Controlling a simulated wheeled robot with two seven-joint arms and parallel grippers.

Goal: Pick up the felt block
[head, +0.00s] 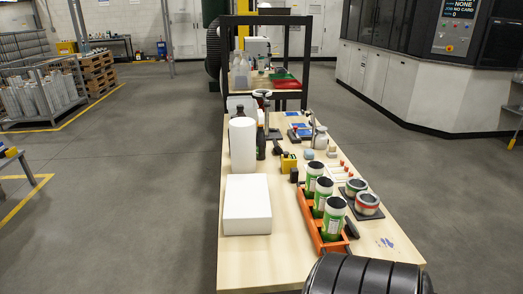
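No thing in the head view is clearly the felt block. A dark oblong piece (351,228) also lies to the right of the orange tray's near end. Neither of my grippers is in view, so their state is hidden.
On the table are a white box (247,205), a white roll (242,143), an orange tray (309,217) with several green-and-white cans, and two open tins (367,203) on dark pads. A black ribbed shape (365,275) covers the near right corner. The table's left front is bare.

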